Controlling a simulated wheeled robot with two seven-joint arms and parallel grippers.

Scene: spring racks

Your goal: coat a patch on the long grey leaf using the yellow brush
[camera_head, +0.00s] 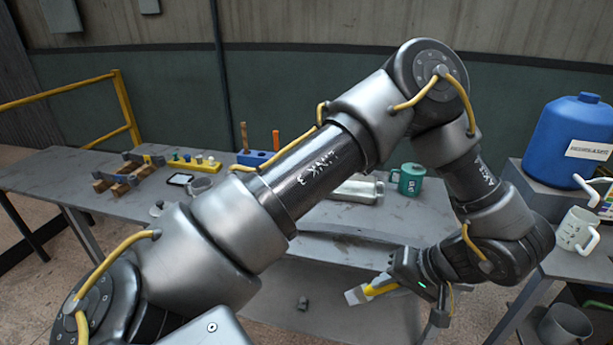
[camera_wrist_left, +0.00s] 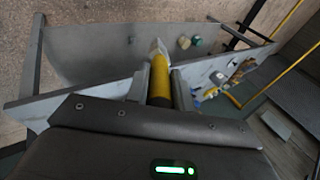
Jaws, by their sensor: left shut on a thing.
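My left gripper (camera_head: 388,284) is shut on the yellow brush (camera_head: 381,289), at the front right of the grey table. The brush's pale head points left and slightly down in the head view. In the left wrist view the brush (camera_wrist_left: 160,84) sits between the two fingers of the gripper (camera_wrist_left: 159,80), its pale tip pointing away from the palm. The brush appears to be in the air; contact with a surface cannot be made out. I cannot clearly tell the long grey leaf from the grey table's edges. My left arm hides much of the table's middle. My right gripper is not in view.
A green mug (camera_head: 409,180) stands on the grey table (camera_head: 440,222), near a metal canister (camera_head: 357,190). Wooden blocks (camera_head: 118,183) and a blue holder (camera_head: 253,158) are farther left. A blue jug (camera_head: 569,138) and a white mug (camera_head: 577,230) stand on the right-hand bench.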

